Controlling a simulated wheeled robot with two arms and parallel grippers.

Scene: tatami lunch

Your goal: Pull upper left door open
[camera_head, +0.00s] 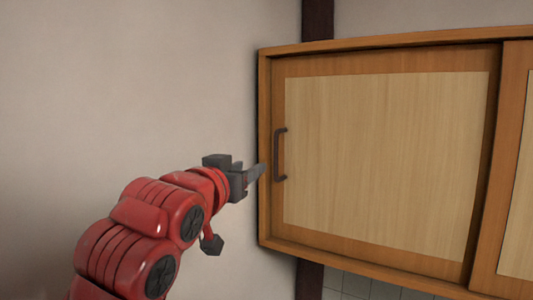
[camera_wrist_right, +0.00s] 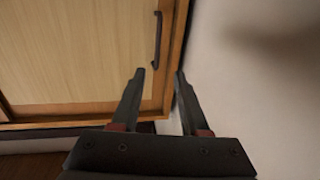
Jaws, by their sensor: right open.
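The upper left door (camera_head: 385,160) is a pale wood panel in a darker wooden frame. It fills the left part of the wall cabinet and appears shut. Its dark handle (camera_head: 279,155) stands upright near the door's left edge. My right gripper (camera_head: 260,172) is open and empty, just left of the handle's lower part. In the right wrist view, the handle (camera_wrist_right: 158,38) lies just beyond the fingertips of the gripper (camera_wrist_right: 159,74), roughly in line with the gap between them. I see no clear contact. My left gripper is out of view.
The cabinet frame (camera_head: 264,150) runs close beside the handle. A plain wall (camera_head: 140,80) lies to its left. A second door (camera_head: 517,190) shows at the right edge. A dark post (camera_head: 317,20) and pale tiles (camera_head: 345,283) show around the cabinet.

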